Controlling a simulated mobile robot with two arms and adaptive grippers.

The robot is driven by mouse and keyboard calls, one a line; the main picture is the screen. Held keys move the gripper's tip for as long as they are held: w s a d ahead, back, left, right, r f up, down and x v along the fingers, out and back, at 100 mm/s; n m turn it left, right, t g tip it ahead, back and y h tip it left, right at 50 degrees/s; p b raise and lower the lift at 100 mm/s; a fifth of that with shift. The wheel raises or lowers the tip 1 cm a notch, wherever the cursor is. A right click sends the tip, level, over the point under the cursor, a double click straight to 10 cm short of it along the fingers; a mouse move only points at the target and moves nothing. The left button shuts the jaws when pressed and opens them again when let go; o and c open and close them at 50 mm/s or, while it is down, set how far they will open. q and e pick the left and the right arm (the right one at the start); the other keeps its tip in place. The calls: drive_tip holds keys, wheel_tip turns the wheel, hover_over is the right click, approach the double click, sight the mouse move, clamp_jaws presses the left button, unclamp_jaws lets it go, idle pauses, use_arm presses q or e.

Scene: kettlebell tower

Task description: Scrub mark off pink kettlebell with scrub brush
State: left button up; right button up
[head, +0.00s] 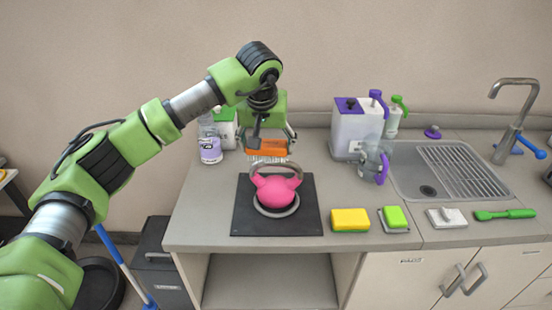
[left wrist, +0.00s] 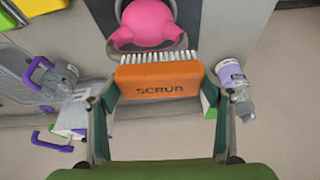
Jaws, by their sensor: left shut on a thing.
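The pink kettlebell (head: 275,192) stands upright on a dark square mat (head: 307,220) on the counter, with its grey handle up. It also shows at the top of the left wrist view (left wrist: 152,22). My left gripper (head: 268,148) is shut on the orange scrub brush (head: 270,148), marked "SCRUB" in the left wrist view (left wrist: 160,82). The white bristles face the kettlebell and are just behind its handle; whether they touch it I cannot tell. No mark on the kettlebell is visible from here. My right gripper is out of view.
A clear pitcher (head: 372,163) stands beside the sink (head: 405,190). A bottle (head: 210,150) stands behind left.

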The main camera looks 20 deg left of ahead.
sight(284, 146)
use_arm(q)
drive_tip(key=shift+f+b, duration=0.3)
drive_tip(key=shift+f, duration=0.2)
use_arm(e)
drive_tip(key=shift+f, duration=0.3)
use_arm(q)
drive_tip(key=shift+f, duration=0.3)
drive_tip(key=shift+w+d+r, duration=0.1)
drive_tip(key=shift+w+d, duration=0.05)
drive_tip(key=shift+d, duration=0.55)
drive_tip(key=shift+w+d, duration=0.1)
drive_tip(key=shift+d, duration=0.55)
drive_tip(key=shift+w+d+p, duration=0.15)
drive_tip(key=shift+d+p, duration=0.2)
drive_tip(key=shift+d, duration=0.5)
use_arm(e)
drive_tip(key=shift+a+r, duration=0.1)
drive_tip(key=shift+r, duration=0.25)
use_arm(q)
drive_tip(key=shift+s+a+b, duration=0.15)
drive_tip(key=shift+a, duration=0.8)
drive_tip(key=shift+s+a+b, duration=0.15)
drive_tip(key=shift+a, duration=0.8)
drive_tip(key=shift+s+a, duration=0.1)
drive_tip(key=shift+a, duration=0.2)
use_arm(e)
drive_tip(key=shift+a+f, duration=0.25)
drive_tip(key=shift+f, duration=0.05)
use_arm(q)
drive_tip(key=shift+d, duration=0.15)
